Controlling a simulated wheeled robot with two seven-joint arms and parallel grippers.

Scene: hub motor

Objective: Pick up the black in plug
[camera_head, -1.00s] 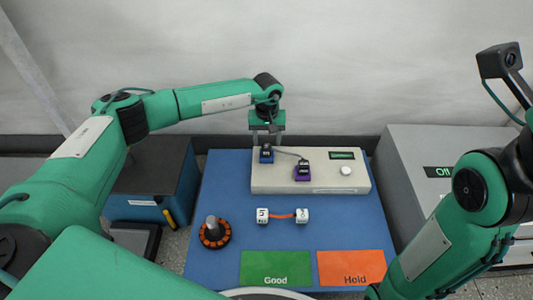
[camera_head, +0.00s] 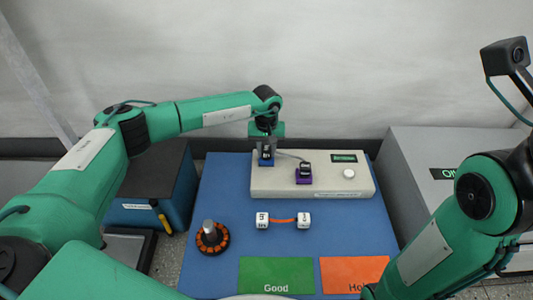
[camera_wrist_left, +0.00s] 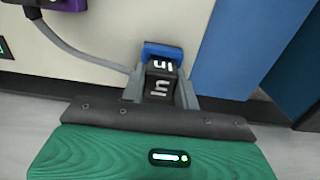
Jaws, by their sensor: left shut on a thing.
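The black in plug (camera_head: 266,153) with white "In" lettering stands at its blue socket (camera_head: 265,162) on the left part of the beige tester box (camera_head: 330,183). The left wrist view shows the plug (camera_wrist_left: 159,88) between my left fingers, with the blue socket (camera_wrist_left: 163,52) against its far end. My left gripper (camera_head: 266,142) is shut on the plug from above. Whether the plug is still seated in the socket cannot be told. A grey cable runs from it to the second black plug (camera_head: 305,168) on the purple socket (camera_head: 304,180). My right gripper is out of view.
The box has a display (camera_head: 344,158) and a white knob (camera_head: 348,174). On the blue mat (camera_head: 355,235) lie a hub motor (camera_head: 212,238), two white connectors joined by an orange cable (camera_head: 282,220), a green Good card (camera_head: 277,275) and an orange Hold card (camera_head: 352,273).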

